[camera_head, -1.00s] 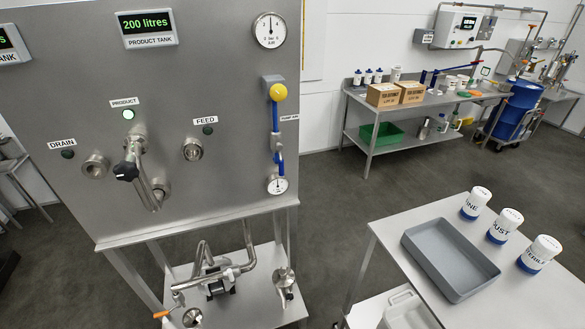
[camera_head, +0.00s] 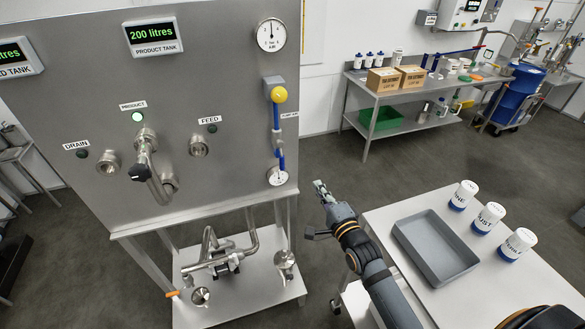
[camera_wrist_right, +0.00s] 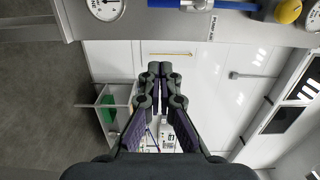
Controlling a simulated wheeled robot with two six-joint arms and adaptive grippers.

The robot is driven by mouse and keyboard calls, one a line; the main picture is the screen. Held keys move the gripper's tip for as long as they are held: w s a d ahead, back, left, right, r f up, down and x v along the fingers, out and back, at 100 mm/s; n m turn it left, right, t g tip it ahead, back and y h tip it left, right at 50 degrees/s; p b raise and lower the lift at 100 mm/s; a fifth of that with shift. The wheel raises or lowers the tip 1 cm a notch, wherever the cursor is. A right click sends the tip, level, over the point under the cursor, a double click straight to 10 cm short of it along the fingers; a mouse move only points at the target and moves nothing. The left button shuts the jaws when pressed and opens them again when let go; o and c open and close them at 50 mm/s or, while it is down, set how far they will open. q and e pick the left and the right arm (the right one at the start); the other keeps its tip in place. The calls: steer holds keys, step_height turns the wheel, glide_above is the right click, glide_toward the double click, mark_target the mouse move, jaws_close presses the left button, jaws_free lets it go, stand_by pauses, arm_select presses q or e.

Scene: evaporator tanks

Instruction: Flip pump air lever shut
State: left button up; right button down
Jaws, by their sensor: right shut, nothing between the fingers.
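The pump air lever shows in the head view as a yellow ball knob (camera_head: 279,94) at the right edge of the steel panel. It sits at the top of a vertical blue air line (camera_head: 278,135), between two dials. In the right wrist view the yellow knob (camera_wrist_right: 289,11) is at the top right edge, cut off by the frame, with a blue pipe and small label beside it. My right gripper (camera_head: 320,188) is shut and empty, right of the lower dial and below the knob, apart from the panel. Its fingertips (camera_wrist_right: 160,72) meet in the wrist view. My left gripper is not in view.
A steel table (camera_head: 385,225) with a grey tray (camera_head: 400,232) and several white-and-blue jars is beside my right arm. The upper dial (camera_head: 271,35) and lower dial (camera_head: 277,177) are on the panel. Floor between panel and back bench (camera_head: 350,80) is clear.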

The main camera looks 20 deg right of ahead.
mark_target(281, 156)
steer(key=w+a+b, duration=0.1)
steer(key=w+a, duration=0.4)
steer(key=w, duration=0.5)
steer(key=shift+w, duration=0.25)
steer(key=shift+d, duration=0.15)
